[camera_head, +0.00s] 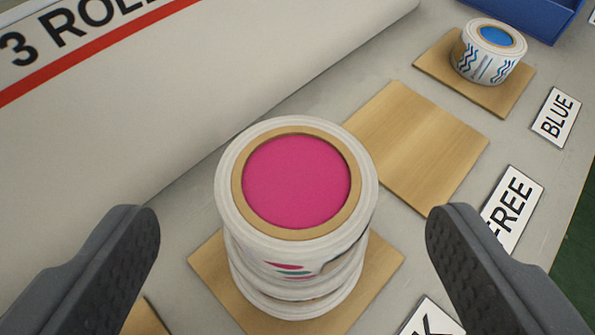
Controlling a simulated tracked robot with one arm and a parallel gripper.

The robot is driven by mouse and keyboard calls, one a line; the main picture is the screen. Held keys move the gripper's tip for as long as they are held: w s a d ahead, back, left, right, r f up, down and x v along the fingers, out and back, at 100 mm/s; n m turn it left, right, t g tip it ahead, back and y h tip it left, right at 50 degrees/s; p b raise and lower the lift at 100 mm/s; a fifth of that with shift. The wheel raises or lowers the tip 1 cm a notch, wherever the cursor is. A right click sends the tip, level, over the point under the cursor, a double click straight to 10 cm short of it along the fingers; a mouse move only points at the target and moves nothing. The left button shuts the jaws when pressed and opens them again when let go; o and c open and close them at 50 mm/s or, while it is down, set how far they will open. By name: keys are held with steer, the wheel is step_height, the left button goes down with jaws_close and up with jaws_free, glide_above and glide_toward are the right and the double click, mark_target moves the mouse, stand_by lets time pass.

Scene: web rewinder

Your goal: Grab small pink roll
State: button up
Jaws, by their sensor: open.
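The pink roll (297,180) has a bright pink centre inside a tan ring and a white outer wrap with coloured marks. It is the top of what looks like a stack of white rolls on a wooden square (382,264), near the middle of the picture. My gripper (295,222) is open, with one dark finger to the left of the stack and one to the right. Both fingers appear apart from the rolls, and nothing is held. The lower part of the stack is partly hidden under the top roll.
An empty wooden square (420,145) lies behind to the right, beside a "FREE" label (513,208). Further back, a blue-centred roll (489,52) sits on another square by a "BLUE" label (556,117). A blue bin (535,18) is at top right. A large white panel (130,110) rises at left.

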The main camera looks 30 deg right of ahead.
mark_target(299, 210)
steer(key=shift+x, duration=2.5)
steer(key=shift+c, duration=0.3)
steer(key=c, duration=1)
